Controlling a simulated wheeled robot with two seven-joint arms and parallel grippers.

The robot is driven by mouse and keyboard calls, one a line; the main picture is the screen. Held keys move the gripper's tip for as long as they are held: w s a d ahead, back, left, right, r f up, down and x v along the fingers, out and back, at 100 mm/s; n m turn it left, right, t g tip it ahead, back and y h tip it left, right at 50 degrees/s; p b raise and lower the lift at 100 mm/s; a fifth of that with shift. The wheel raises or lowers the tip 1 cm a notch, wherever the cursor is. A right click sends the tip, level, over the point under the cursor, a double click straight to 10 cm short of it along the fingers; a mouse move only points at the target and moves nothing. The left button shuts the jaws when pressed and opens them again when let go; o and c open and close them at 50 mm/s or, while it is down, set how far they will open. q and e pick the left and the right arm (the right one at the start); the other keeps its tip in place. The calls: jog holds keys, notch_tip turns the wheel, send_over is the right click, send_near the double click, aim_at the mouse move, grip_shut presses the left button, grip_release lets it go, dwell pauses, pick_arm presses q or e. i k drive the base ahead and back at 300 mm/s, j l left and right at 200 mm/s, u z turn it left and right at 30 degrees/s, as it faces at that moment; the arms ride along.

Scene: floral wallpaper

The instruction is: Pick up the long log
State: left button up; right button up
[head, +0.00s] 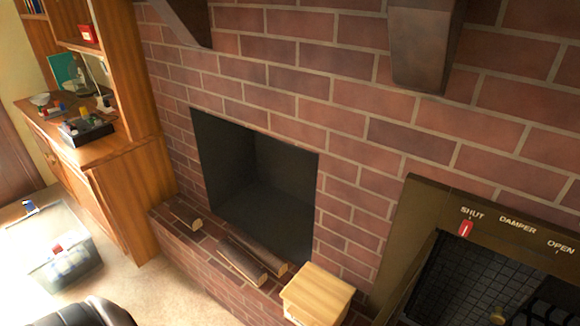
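Two longer dark-barked logs lie side by side on the brick hearth in front of the firebox: a front log (238,260) and a back log (258,252). Their pale cut ends face the lower right. They look close in length, and I cannot tell which is longer. A shorter log (184,214) lies apart from them, farther left on the hearth. Neither of my grippers can be made out. A dark rounded shape shows at the bottom left edge, and I cannot see any fingers on it.
The brick hearth (205,250) runs below the dark open firebox (255,180). A light wooden box (317,293) stands right of the logs. A damper panel (420,215) with a red lever (466,229) is at right. A clear bin (65,265) stands on the carpet near the wooden cabinet (125,195).

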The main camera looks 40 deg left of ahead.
aim_at(274, 263)
jog(key=u, duration=1.45)
jog(key=i+z, duration=0.1)
jog(key=z, duration=0.3)
jog(key=j+z, duration=0.15)
jog(key=z, duration=0.25)
jog(key=i+j+z, duration=0.1)
jog(key=z, duration=0.35)
jog(key=j+z, duration=0.25)
jog(key=j, duration=0.85)
